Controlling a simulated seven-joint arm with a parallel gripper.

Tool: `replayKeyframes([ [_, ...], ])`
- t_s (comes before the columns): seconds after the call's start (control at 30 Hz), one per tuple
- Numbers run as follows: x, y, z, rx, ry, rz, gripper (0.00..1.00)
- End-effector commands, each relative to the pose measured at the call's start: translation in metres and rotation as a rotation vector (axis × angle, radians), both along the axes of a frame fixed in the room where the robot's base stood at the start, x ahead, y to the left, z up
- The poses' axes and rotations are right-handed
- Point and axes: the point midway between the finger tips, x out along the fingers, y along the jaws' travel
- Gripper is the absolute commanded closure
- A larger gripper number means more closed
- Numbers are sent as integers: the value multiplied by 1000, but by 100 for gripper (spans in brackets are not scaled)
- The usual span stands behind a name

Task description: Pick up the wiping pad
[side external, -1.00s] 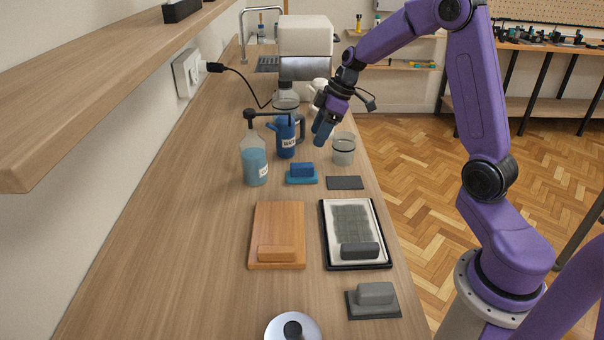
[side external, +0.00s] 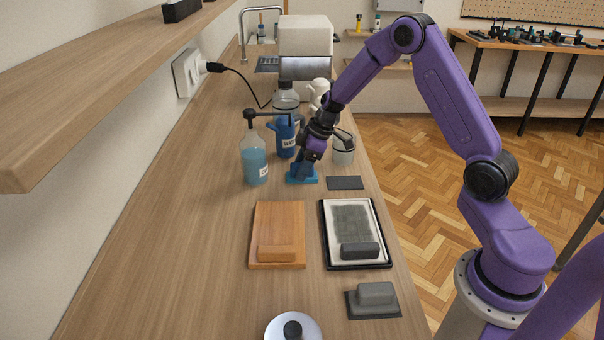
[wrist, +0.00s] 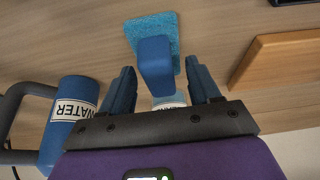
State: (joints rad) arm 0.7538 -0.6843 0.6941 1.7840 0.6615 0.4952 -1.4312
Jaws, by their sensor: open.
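A blue wiping pad (side external: 293,179) with a darker blue block handle lies on the wooden counter, beside the bottle of blue liquid. In the wrist view its light blue, textured base (wrist: 168,27) shows beyond the upright handle (wrist: 154,58). My gripper (side external: 304,166) is low over this pad. In the wrist view my gripper (wrist: 160,66) is open, with one blue finger on each side of the handle. Gaps show between the fingers and the handle. In the side view my gripper hides most of the handle.
A blue WATER jug (side external: 285,139), a liquid bottle (side external: 254,160) and a clear cup (side external: 344,152) stand close around. A dark flat sheet (side external: 345,183) lies to the right. Nearer are a wooden board (side external: 265,225), a black-rimmed tray (side external: 327,235) and a grey handled pad (side external: 376,295).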

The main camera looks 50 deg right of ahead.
Motion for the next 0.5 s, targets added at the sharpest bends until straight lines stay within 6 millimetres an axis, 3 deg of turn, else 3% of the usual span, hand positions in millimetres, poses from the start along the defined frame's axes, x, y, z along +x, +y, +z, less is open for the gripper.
replayKeyframes([
  [0.27,1,1,-2,0,-1,0,42],
  [0.4,1,1,-2,1,-1,0,87],
  [0.43,1,1,-2,1,-1,0,94],
  [0.5,1,1,-1,1,-1,0,99],
])
